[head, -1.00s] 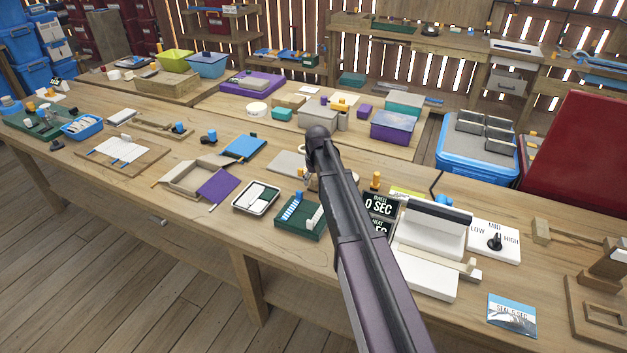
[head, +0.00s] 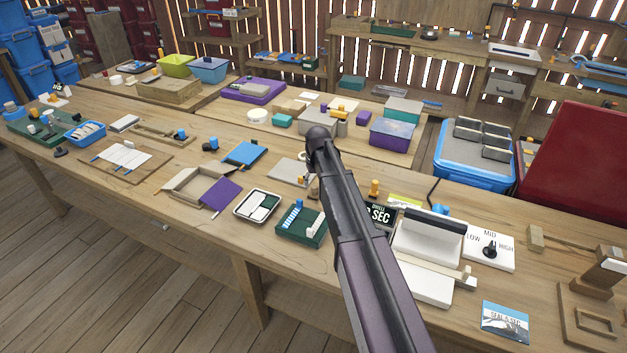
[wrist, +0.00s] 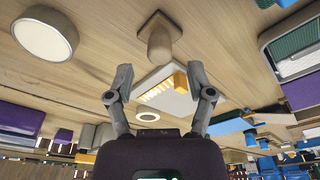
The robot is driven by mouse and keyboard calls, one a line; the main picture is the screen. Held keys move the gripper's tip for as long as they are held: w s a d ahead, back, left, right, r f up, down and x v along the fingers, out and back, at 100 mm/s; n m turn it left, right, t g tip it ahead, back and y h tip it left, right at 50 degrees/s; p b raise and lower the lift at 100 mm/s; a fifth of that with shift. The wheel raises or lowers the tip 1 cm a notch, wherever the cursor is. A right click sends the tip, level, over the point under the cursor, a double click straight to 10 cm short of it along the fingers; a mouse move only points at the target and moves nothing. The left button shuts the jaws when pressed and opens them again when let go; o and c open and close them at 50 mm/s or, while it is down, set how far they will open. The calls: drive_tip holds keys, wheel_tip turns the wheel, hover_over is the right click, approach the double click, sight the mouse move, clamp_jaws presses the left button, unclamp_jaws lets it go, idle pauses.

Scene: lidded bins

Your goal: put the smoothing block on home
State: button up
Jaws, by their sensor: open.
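A tan wooden piece with a rounded knob on a flat square base (wrist: 158,42) stands on the bench at the top middle of the wrist view; it may be the smoothing block, but I cannot be sure. My gripper (wrist: 160,82) is open and empty, its two fingers spread below that piece in the picture. A pale plate with an orange strip (wrist: 165,92) shows between the fingers. In the head view my arm hides the gripper and most of the bench around it. A grey flat plate (head: 287,171) lies just left of the arm. I cannot tell which spot is home.
A round pale disc (wrist: 45,34) is at the wrist view's upper left. In the head view, a green tray (head: 301,228), a white tray (head: 257,207) and an open cardboard box (head: 190,186) lie left of the arm. A white sealer (head: 428,245) is close on the right.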

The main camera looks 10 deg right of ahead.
sight(316, 197)
wheel_tip(316, 197, up, 8)
drive_tip(key=s+p, duration=0.1)
drive_tip(key=p, duration=0.6)
drive_tip(key=shift+s+r+p, duration=0.15)
drive_tip(key=shift+r+p, duration=0.05)
drive_tip(key=shift+p, duration=0.15)
idle(0.4)
drive_tip(key=s+m+g, duration=0.1)
drive_tip(key=s, duration=2.6)
drive_tip(key=shift+s+a+m+g, duration=0.25)
drive_tip(key=shift+s+m+g, duration=0.05)
drive_tip(key=shift+m+g, duration=0.1)
drive_tip(key=shift+f, duration=0.1)
